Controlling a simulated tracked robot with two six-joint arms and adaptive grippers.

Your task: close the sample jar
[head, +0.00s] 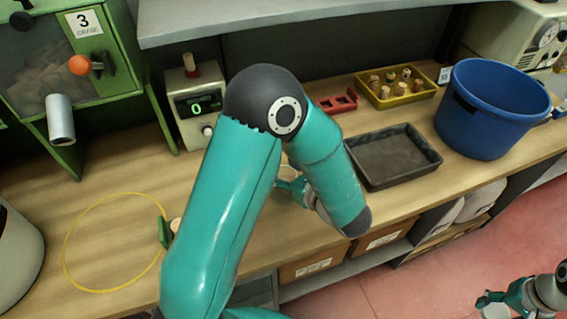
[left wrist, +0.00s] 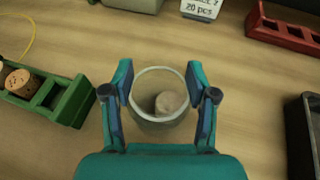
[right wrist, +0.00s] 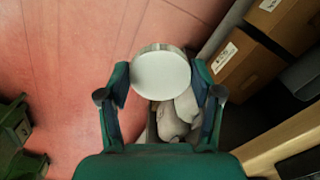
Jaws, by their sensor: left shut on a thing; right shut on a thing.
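The sample jar (left wrist: 152,112) is a clear round glass with an open top, seen from above in the left wrist view. One cork stopper (left wrist: 167,102) lies inside it. My left gripper (left wrist: 160,88) is shut on the jar, one finger on each side. In the head view my left arm hides most of the jar and gripper (head: 292,186) above the bench. My right gripper (right wrist: 161,92) is shut on a round, pale disc-shaped lid (right wrist: 160,75). It is off the bench, over the pink floor; in the head view it shows at the lower right (head: 503,301).
A green rack (left wrist: 62,100) with corks stands left of the jar. A red rack (head: 338,103), black tray (head: 377,183), yellow cork tray (head: 412,99) and blue bucket (head: 485,125) stand to the right. A counter device (head: 192,125) stands behind. The yellow ring (head: 66,245) is empty.

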